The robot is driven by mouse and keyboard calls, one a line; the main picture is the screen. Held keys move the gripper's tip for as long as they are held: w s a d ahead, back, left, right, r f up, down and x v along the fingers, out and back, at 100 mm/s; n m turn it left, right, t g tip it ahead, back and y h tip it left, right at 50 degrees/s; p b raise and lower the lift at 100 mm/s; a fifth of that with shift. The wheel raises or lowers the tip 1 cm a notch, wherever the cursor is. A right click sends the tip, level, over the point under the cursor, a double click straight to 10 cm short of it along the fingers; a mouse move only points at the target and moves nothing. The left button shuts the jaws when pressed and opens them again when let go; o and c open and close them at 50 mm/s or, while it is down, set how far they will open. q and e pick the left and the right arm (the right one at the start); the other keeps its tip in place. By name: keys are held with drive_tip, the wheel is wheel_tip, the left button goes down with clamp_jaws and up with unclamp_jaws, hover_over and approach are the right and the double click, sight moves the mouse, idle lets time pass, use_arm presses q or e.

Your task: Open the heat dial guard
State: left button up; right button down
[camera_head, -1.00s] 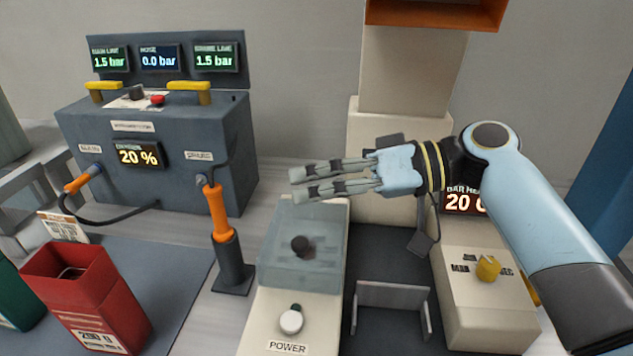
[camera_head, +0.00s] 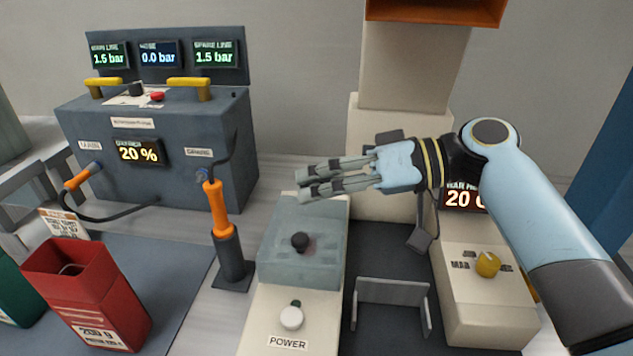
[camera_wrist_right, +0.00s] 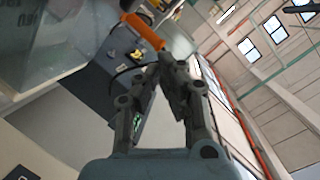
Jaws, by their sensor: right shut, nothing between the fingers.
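A clear box-like guard (camera_head: 272,258) sits on the pale POWER unit, low in the middle of the head view. It looks closed. A dark round knob (camera_head: 300,242) shows at the guard; I cannot tell whether it is inside or on its face. A clear panel, likely the same guard, fills the upper left of the right wrist view (camera_wrist_right: 60,45). My right gripper (camera_head: 303,184) reaches in from the right, with its fingertips just above the guard's back edge. The gripper is shut and empty; its fingertips also meet in the wrist view (camera_wrist_right: 168,65). My left gripper is out of view.
An orange-handled tool (camera_head: 215,207) stands in a dark holder left of the guard. A yellow dial (camera_head: 487,264) sits on the right-hand unit. A grey bracket (camera_head: 390,292) stands between the units. A red container (camera_head: 75,285) and dark pressure console (camera_head: 185,125) are at left.

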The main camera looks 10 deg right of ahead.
drive_tip(key=c, duration=1.1)
unclamp_jaws()
drive_tip(key=v, duration=1.2)
drive_tip(key=shift+c, duration=0.2)
